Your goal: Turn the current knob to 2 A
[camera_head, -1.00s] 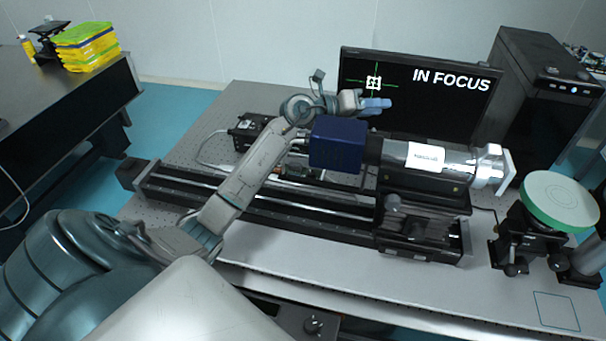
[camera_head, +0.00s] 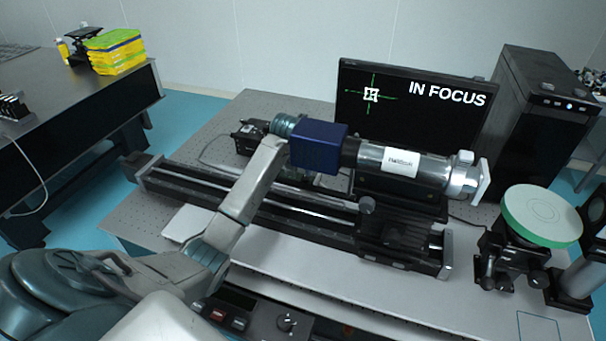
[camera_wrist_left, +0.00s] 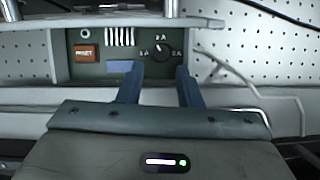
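In the left wrist view the current knob (camera_wrist_left: 161,52) is a round black dial on a dark green panel (camera_wrist_left: 100,70). The labels around it appear to read 1 A at left, 2 A at top and 3 A at right. Its light mark seems to point up and slightly left; the exact setting is too small to tell. My left gripper (camera_wrist_left: 160,74) is open, its two blue fingers apart, with the knob beyond the gap between their tips. Nothing is between the fingers. My right gripper is not in view.
An orange RESET button (camera_wrist_left: 86,53) is left of the knob. The blue box is on a silver cylinder (camera_head: 425,170) above a black rail (camera_head: 290,210). A monitor (camera_head: 420,110) reads IN FOCUS.

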